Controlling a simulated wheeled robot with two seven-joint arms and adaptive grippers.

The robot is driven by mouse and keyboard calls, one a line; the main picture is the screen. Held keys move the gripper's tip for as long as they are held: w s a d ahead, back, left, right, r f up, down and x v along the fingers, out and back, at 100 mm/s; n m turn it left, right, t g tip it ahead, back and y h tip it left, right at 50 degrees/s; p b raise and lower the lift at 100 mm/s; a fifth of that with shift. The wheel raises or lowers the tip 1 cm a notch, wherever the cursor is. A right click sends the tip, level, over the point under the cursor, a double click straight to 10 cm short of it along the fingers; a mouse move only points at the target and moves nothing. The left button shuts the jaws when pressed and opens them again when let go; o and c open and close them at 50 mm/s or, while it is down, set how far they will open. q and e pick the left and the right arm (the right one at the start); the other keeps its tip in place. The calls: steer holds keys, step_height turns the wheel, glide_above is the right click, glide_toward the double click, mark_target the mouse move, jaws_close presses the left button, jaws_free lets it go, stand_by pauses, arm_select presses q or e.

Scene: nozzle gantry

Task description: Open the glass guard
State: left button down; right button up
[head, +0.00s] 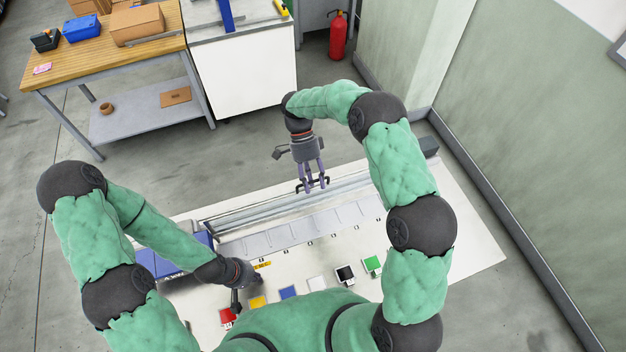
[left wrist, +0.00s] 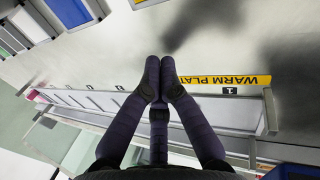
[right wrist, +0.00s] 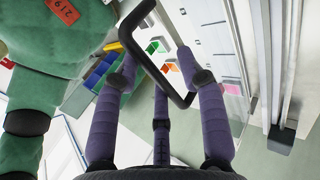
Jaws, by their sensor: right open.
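The glass guard is clear and hard to make out. Its black bar handle (head: 325,183) is near the long pale metal rails (head: 255,216) at the far side of the white bench. My right gripper (head: 313,184) is at this handle, pointing down with its fingers apart. In the right wrist view the looped handle (right wrist: 158,62) passes between the open fingers (right wrist: 157,66); contact is unclear. My left gripper (head: 235,303) is low over the left of the bench, partly hidden by my arm. In the left wrist view its fingertips (left wrist: 160,76) meet, with nothing between them.
A yellow warm plate label (left wrist: 225,80) is beside my left fingers. Blue bins (head: 160,263) stand left. A wall (head: 535,130) bounds the right.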

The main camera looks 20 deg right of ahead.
steer(key=shift+r, duration=0.15)
steer(key=v, duration=1.1)
steer(key=shift+w+r, duration=0.25)
